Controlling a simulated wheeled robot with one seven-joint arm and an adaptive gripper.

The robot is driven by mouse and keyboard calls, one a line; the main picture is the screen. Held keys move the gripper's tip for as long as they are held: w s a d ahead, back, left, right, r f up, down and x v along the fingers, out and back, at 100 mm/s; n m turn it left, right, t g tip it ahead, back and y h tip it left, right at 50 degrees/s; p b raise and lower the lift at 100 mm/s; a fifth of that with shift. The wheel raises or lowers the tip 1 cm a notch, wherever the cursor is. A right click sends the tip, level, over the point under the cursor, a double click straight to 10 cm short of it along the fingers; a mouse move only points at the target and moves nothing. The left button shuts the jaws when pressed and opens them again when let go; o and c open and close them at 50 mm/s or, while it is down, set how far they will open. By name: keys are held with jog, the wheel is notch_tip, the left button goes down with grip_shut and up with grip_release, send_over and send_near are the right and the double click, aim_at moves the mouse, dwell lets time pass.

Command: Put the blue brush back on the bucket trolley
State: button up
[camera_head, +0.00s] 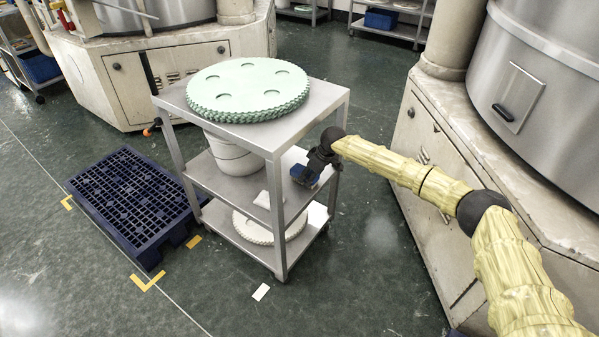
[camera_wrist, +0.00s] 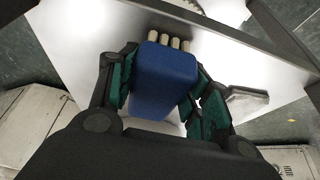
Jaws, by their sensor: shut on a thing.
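The blue brush (camera_head: 304,176) is in my gripper (camera_head: 312,172), at the right side of the trolley's middle shelf. In the wrist view the blue brush (camera_wrist: 166,72) sits between the two green-padded fingers of my gripper (camera_wrist: 165,88), with its pale bristle tufts pointing away. The metal trolley (camera_head: 282,232) has three levels and carries a white bucket (camera_head: 232,158) on the middle shelf. The brush is over or at the shelf; I cannot tell whether it touches it.
Green toothed discs (camera_head: 250,84) lie on the trolley's top, above the middle shelf. A pale block (camera_head: 266,199) lies on the middle shelf, and a white toothed ring (camera_head: 262,236) on the bottom. A dark blue pallet (camera_head: 128,196) lies left. A large machine (camera_head: 440,160) stands right.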

aim_at(301, 168)
jog(key=shift+w+a+r, duration=0.1)
jog(key=shift+w+a, duration=0.55)
jog(key=shift+a, duration=0.3)
jog(key=shift+w+a, duration=0.65)
jog(key=shift+a, duration=0.25)
jog(key=shift+w+a+p, duration=0.1)
jog(key=shift+w+p, duration=0.05)
jog(key=shift+p, duration=0.2)
jog(key=shift+f, duration=0.3)
jog(key=o, duration=1)
jog(key=shift+o, duration=0.2)
jog(key=shift+f+b, duration=0.3)
jog(key=shift+b, duration=0.55)
jog(key=shift+d+r+p, duration=0.2)
jog(key=shift+r+p, duration=0.1)
jog(key=shift+r, duration=0.55)
jog(key=s+d+p, duration=0.1)
jog(key=s+d, duration=0.6)
jog(key=d, duration=0.2)
jog(key=shift+s+d, duration=0.15)
jog(key=shift+d, duration=0.15)
jog(key=shift+f, duration=0.1)
